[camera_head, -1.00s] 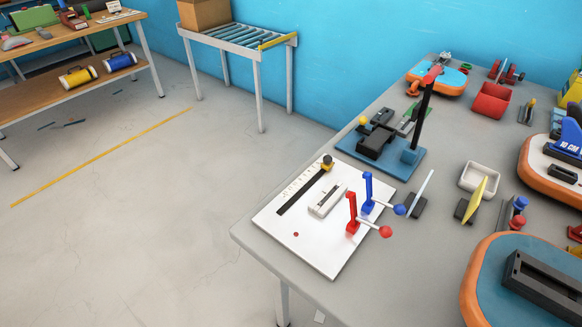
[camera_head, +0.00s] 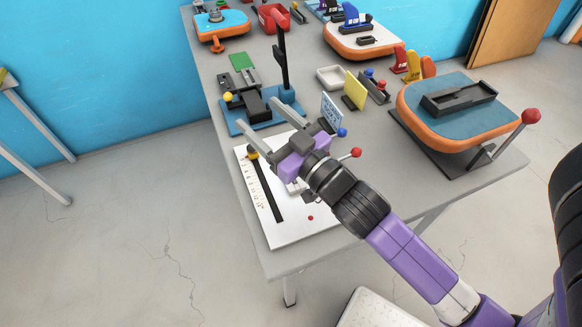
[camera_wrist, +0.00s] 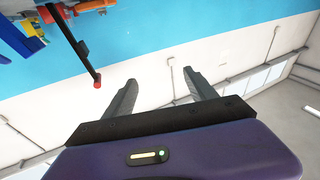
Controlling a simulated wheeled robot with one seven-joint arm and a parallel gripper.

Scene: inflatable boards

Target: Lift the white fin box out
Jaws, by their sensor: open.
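The white fin box (camera_head: 295,187) lies on the white board (camera_head: 290,232) on the grey table. In the head view only a small pale part shows below my gripper; the rest is hidden. The red ball (camera_head: 356,153) and blue ball (camera_head: 342,133) of the two clamps show to the right of my gripper, their posts mostly hidden. My gripper (camera_head: 261,116) is open and empty above the board, its fingers pointing up and left. The wrist view shows the spread fingers (camera_wrist: 160,80) with wall behind them; the fin box is not in that view.
A blue fixture (camera_head: 262,119) with a tall black post stands behind the board. A yellow plate (camera_head: 355,89) and a white tray (camera_head: 331,77) are to its right. An orange-edged board (camera_head: 450,118) with a red-knobbed lever (camera_head: 531,116) stands at the table's right.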

